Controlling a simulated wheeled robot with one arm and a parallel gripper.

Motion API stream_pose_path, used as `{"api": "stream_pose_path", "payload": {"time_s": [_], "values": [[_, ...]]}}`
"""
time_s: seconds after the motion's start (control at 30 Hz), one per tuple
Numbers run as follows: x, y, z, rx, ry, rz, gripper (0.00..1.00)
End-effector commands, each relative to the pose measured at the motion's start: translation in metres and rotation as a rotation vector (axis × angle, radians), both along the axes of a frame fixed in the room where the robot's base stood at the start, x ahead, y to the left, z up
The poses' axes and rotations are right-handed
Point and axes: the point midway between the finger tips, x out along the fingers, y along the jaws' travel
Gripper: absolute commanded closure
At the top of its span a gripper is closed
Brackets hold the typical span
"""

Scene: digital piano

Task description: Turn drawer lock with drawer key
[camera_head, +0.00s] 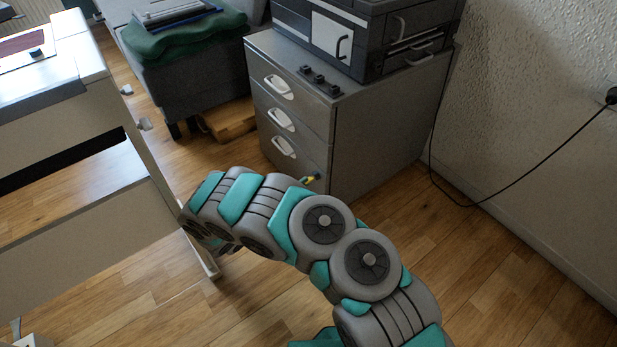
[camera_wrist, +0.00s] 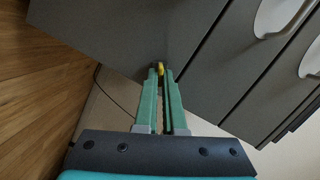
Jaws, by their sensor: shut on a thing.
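The grey drawer cabinet (camera_head: 385,130) stands against the wall, its three drawers with white handles facing left; all look closed. A small yellow key (camera_head: 311,179) shows at the lower right of the cabinet front. In the wrist view the yellow key (camera_wrist: 160,69) is between the tips of my gripper (camera_wrist: 161,75), whose two green fingers are shut on it. The key's tip is at the dark cabinet face (camera_wrist: 150,40). The lock is hidden behind the key and fingertips, so I cannot tell how far the key is in.
A dark printer (camera_head: 375,35) stands on the cabinet. A white piano (camera_head: 90,110) is at the left, and a bench with a green cloth (camera_head: 185,35) is behind. A black cable (camera_head: 520,180) hangs along the right wall. The wooden floor at the lower right is clear.

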Motion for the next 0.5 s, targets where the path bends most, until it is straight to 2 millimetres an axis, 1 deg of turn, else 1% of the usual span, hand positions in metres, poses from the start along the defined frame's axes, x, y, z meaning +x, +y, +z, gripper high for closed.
{"api": "stream_pose_path", "payload": {"time_s": [0.27,0.5], "values": [[0.0004,-0.0003,0.0006,-0.003,0.004,0.000,1.00],[0.0003,-0.0003,0.0026,-0.062,0.092,0.001,1.00]]}}
